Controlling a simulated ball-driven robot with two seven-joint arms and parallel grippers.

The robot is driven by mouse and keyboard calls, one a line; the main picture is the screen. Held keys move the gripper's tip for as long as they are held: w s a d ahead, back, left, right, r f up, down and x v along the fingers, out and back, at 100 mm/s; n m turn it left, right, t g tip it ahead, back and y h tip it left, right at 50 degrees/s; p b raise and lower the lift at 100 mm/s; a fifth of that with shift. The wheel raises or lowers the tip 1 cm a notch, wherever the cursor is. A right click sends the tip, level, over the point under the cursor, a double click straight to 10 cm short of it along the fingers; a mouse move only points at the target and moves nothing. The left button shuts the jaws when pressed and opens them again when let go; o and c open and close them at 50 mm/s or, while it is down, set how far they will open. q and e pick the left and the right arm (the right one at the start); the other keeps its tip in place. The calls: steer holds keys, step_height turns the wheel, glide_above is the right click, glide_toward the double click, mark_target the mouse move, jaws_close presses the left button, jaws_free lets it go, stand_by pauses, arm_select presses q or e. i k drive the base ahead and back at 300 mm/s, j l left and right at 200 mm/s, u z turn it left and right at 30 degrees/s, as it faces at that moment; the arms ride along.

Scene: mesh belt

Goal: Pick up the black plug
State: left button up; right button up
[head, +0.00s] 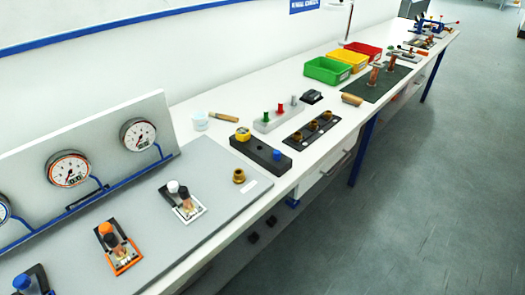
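Neither of my grippers is in view. Several small black parts could be the black plug, and I cannot tell which one it is. One black cylinder (183,192) stands beside a white cap (173,186) on a white-edged fitting on the grey panel. Another black cylinder (111,240) stands beside an orange cap (105,229) on an orange-edged fitting. A long black block (258,151) holds a yellow piece (243,134) and a blue plug (277,155). A pale grey rack (264,125) holds green, red and silver plugs.
Pressure gauges (68,169) stand on a back panel at the left. A brass fitting (239,176) sits near the black block. A black tray (312,130) holds brass parts. Green, yellow and red bins (327,70) stand farther back. Open floor (400,190) lies to the right.

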mark_target(109, 238)
steer(key=u, duration=1.35)
steer(key=k+j+z, duration=0.25)
steer(key=i+l, duration=0.05)
steer(key=i, duration=0.05)
